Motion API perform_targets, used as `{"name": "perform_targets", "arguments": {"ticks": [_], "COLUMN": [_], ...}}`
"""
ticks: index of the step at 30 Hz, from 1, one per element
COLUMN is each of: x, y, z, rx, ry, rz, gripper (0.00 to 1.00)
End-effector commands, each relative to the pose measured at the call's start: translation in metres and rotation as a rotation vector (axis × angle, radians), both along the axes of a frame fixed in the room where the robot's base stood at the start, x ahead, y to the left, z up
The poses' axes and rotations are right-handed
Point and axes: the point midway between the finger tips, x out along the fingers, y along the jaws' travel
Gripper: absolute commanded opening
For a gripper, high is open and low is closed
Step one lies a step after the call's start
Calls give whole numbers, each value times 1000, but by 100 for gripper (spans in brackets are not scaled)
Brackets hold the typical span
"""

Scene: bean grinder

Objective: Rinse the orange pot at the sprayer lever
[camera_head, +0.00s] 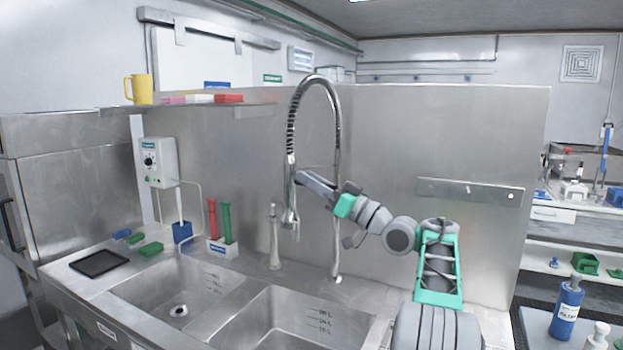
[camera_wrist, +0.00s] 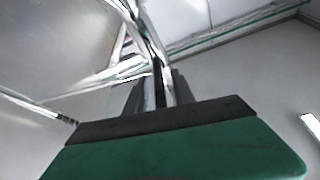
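The sprayer (camera_head: 291,200) hangs from a tall, arched, coiled metal hose over the double sink. My gripper (camera_head: 298,178) reaches it from the right, with its fingertips at the sprayer's upper part. In the wrist view, my gripper's fingers (camera_wrist: 158,88) are close together around a thin metal piece, which looks like the sprayer lever. The lever is mostly hidden by the fingers in the head view. No water stream shows. No orange pot is in view in either camera; a yellow jug (camera_head: 139,89) stands on the wall shelf at the left.
The left basin (camera_head: 172,290) and right basin (camera_head: 290,325) look empty. A rack with red and green tubes (camera_head: 221,246) stands behind the left basin. A short metal post (camera_head: 274,238) rises behind the sinks. A blue bottle (camera_head: 566,310) stands at the right.

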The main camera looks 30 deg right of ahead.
Motion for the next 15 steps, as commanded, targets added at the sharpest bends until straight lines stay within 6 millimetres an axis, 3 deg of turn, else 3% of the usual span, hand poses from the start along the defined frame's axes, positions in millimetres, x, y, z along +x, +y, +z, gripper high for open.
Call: {"name": "perform_targets", "arguments": {"ticks": [10, 15], "x": [0, 0], "y": [0, 0], "z": [0, 0], "rx": [0, -1], "ry": [0, 0], "rz": [0, 0], "gripper": [1, 0]}}
